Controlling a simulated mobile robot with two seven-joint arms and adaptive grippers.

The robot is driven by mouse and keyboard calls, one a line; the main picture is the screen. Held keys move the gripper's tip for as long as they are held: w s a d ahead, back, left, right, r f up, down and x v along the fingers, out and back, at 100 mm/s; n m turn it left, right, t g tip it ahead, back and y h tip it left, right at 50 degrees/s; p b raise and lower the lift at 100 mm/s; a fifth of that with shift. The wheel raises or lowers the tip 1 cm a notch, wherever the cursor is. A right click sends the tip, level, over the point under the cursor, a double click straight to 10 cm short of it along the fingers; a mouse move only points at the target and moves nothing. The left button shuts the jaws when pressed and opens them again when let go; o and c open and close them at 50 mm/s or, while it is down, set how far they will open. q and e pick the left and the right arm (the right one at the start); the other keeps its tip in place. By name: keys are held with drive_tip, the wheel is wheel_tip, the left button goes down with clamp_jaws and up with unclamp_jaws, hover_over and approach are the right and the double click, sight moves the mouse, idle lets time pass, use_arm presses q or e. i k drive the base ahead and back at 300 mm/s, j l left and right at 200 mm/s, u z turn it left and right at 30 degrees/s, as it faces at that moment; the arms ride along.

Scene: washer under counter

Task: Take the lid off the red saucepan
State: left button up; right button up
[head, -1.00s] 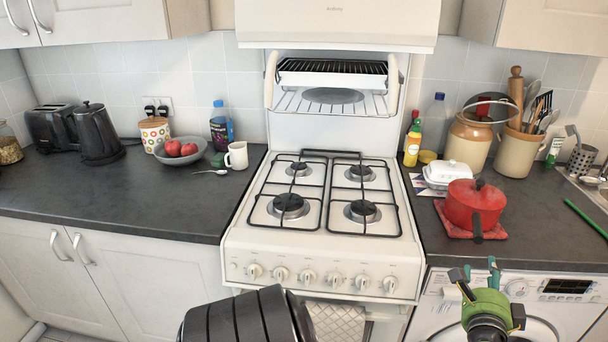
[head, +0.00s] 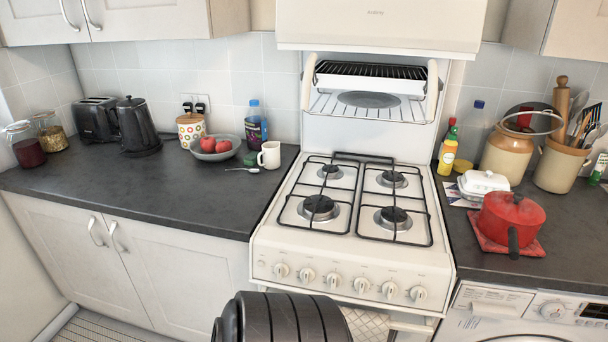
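The red saucepan (head: 511,226) stands on a red mat (head: 489,246) on the right counter, above the washing machine. Neither of my grippers shows in the head view now. A dark ribbed part of mine (head: 294,318) shows at the bottom middle.
A white butter dish (head: 482,183) stands just behind the saucepan. A crock (head: 506,153), a utensil pot (head: 560,166) and bottles stand further back. The gas hob (head: 352,208) is left of the saucepan and bare. The left counter (head: 140,198) is clear in front.

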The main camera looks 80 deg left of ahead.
sight(540, 220)
drive_tip(key=u, duration=1.3)
